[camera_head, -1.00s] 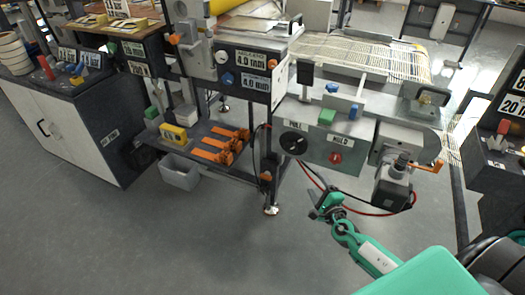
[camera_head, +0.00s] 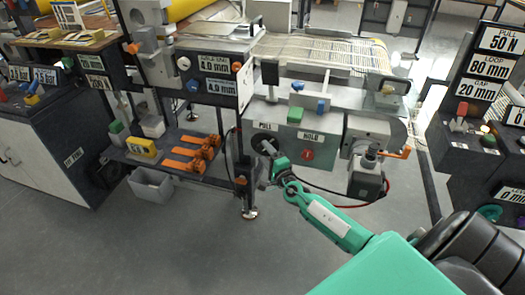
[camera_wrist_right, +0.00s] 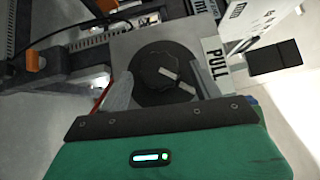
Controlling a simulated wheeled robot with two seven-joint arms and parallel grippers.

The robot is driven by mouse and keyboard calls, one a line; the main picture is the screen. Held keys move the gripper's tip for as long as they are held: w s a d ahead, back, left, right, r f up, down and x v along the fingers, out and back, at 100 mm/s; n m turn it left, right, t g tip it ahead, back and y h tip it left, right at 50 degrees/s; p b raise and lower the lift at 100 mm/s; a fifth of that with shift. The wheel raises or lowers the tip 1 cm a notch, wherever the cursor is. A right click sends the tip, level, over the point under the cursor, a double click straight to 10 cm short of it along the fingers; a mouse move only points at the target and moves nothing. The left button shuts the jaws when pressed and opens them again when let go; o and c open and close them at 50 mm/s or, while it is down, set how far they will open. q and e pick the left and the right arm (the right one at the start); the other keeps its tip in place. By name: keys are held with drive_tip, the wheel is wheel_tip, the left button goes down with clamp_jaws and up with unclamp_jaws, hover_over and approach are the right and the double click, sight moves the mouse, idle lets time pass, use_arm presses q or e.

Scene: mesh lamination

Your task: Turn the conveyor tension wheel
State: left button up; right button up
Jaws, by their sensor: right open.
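The conveyor tension wheel is a round black knob (camera_head: 264,139) on the grey front panel, beside the PULL label (camera_head: 266,127). In the right wrist view the black wheel (camera_wrist_right: 163,73) sits between the two grey fingers, with the PULL label (camera_wrist_right: 215,65) to its right. My right gripper (camera_head: 270,151) is at the wheel in the head view, and its fingers (camera_wrist_right: 158,88) are open on either side of it. I cannot tell whether the fingers touch the rim. The gripper partly hides the wheel in the head view. My left gripper is not in view.
A red knob (camera_head: 307,155) sits under the HOLD label (camera_head: 311,136) right of the wheel. Orange clamps (camera_head: 190,155) lie on the shelf at left. The floor in front is clear.

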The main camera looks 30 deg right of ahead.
sight(264, 151)
drive_tip(key=shift+w+d, duration=0.1)
drive_tip(key=shift+w, duration=0.95)
drive_tip(key=shift+w+r, duration=0.1)
drive_tip(key=shift+w, duration=0.35)
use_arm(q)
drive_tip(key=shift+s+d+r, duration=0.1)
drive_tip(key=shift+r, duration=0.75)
use_arm(e)
drive_tip(key=shift+c, duration=0.5)
drive_tip(key=c, duration=0.7)
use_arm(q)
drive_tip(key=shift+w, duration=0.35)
use_arm(e)
drive_tip(key=shift+c, duration=1)
use_arm(q)
drive_tip(key=shift+b, duration=0.35)
